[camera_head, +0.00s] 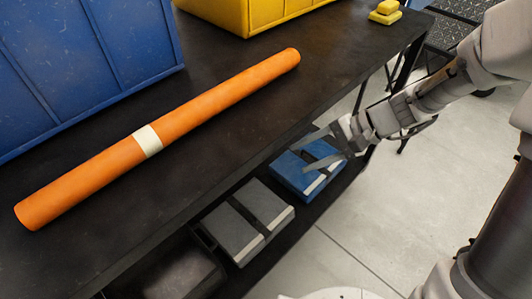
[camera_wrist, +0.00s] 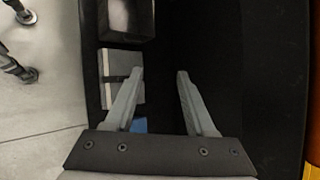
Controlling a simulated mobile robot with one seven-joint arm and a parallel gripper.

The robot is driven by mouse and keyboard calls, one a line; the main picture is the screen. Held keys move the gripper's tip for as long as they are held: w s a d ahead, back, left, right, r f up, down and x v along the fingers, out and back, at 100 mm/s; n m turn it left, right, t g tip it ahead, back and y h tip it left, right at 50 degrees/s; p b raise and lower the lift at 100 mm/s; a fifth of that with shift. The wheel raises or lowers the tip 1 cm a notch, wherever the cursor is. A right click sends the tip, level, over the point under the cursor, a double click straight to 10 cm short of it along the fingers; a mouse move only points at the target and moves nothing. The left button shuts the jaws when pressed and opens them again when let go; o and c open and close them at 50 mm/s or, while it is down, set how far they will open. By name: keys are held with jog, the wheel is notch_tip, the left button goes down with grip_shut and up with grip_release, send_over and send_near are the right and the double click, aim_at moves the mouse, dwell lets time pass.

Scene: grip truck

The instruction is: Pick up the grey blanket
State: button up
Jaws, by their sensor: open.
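The grey blanket (camera_head: 232,232) is a folded, flat bundle with a dark strap on the lower shelf under the black table. In the wrist view the grey blanket (camera_wrist: 115,62) shows left of and just beyond my left finger, which covers part of it. My gripper (camera_head: 303,155) is open and empty near the table's front edge, in front of the blue folded bundle in the head view. The wrist view shows both fingers of my gripper (camera_wrist: 160,72) spread with a dark surface between them.
A blue strapped bundle (camera_head: 290,170) lies beside the grey one. A dark box (camera_head: 190,275) is on its other side. The black tabletop (camera_head: 240,135) overhangs the shelf and bears an orange roll (camera_head: 215,100), blue bin (camera_head: 85,55) and yellow bin (camera_head: 245,15).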

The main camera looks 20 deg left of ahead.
jog(key=w+a+f+m+y+b, duration=0.1)
jog(key=w+a+f+m+y, duration=0.1)
jog(key=f, duration=0.4)
jog(key=w+a+f+m+y+b, duration=0.1)
jog(key=w+a+f+m, duration=0.15)
jog(key=f, duration=0.35)
jog(key=m+t+b, duration=0.5)
jog(key=m+t, duration=0.3)
jog(key=m, duration=0.6)
send_near(250, 214)
jog(key=b+x, duration=0.4)
jog(key=x, duration=0.3)
jog(key=shift+w+r+b, duration=0.15)
jog(key=shift+w+b, duration=0.05)
jog(key=shift+b, duration=0.1)
jog(key=b+x, duration=0.1)
jog(key=x, duration=0.1)
jog(key=b+x, duration=0.1)
jog(key=x, duration=0.1)
jog(key=shift+a+f+b, duration=0.15)
jog(key=shift+f+b, duration=0.2)
jog(key=shift+w+a, duration=0.1)
jog(key=shift+a, duration=0.15)
grip_shut()
